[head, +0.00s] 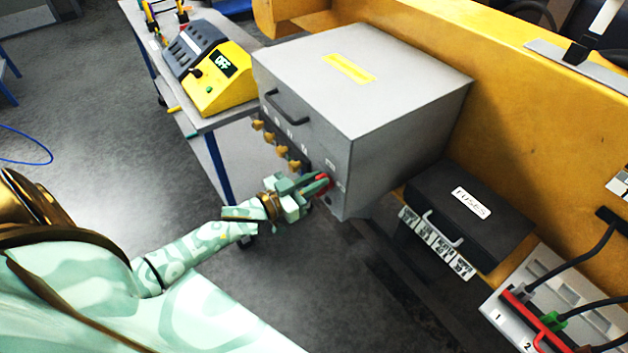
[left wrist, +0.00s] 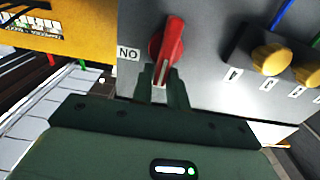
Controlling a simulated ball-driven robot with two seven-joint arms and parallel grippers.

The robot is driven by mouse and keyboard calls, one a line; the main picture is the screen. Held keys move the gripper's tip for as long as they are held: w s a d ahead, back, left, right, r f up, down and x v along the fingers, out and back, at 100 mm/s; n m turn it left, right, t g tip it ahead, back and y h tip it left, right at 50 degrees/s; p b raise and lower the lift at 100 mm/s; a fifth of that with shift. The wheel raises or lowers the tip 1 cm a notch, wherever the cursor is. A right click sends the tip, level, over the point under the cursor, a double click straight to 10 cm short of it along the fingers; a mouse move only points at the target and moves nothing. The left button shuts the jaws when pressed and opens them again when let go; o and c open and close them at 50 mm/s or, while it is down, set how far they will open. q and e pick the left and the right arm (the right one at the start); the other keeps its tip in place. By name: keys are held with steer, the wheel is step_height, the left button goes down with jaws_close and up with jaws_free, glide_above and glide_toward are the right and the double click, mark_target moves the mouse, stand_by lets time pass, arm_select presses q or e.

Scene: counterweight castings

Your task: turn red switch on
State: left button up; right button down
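The red switch (head: 325,184) is a rotary handle low on the front of a grey metal box (head: 390,75). In the left wrist view the red switch (left wrist: 168,42) is tilted, its pale-marked end towards my fingers. Beside it is a small label (left wrist: 128,54); it looks like NO, but this view appears upside down, so it fits ON. My left gripper (head: 316,184) is at the switch, its two fingers parted around the handle's near end. It also shows in the left wrist view (left wrist: 161,92). I cannot tell whether the fingers press on it. My right gripper is not in view.
Several yellow knobs (head: 282,150) line the box front beside the switch. A black fuses case (head: 480,240) stands to the right on a yellow surface. A yellow meter (head: 222,85) reading OFF stands on a bench at the back left. The floor (head: 120,150) left of the box is clear.

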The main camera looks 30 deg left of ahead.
arm_select(q)
jaws_close()
steer(key=shift+d+m, duration=0.1)
steer(key=shift+m, duration=0.3)
steer(key=m, duration=0.2)
steer(key=shift+s+d+f+m, duration=0.1)
steer(key=shift+s+d+m, duration=0.1)
steer(key=shift+d+m, duration=0.1)
steer(key=m, duration=0.3)
steer(key=d+m, duration=0.1)
steer(key=shift+s+f+m, duration=0.2)
steer(key=shift+f+m, duration=0.1)
steer(key=shift+f, duration=0.05)
steer(key=m, duration=0.2)
steer(key=shift+d+f+m+b, duration=0.15)
steer(key=shift+f+m+b, duration=0.15)
steer(key=shift+m+b, duration=0.1)
steer(key=m, duration=0.1)
steer(key=m+b, duration=0.1)
steer(key=shift+s+d+f+m, duration=0.15)
steer(key=shift+f+m, duration=0.15)
steer(key=shift+f+m+b, duration=0.25)
steer(key=shift+m+b, duration=0.25)
steer(key=shift+m, duration=0.65)
steer(key=shift+f+m+b, duration=0.2)
steer(key=shift+m+b, duration=0.25)
steer(key=shift+m, duration=0.7)
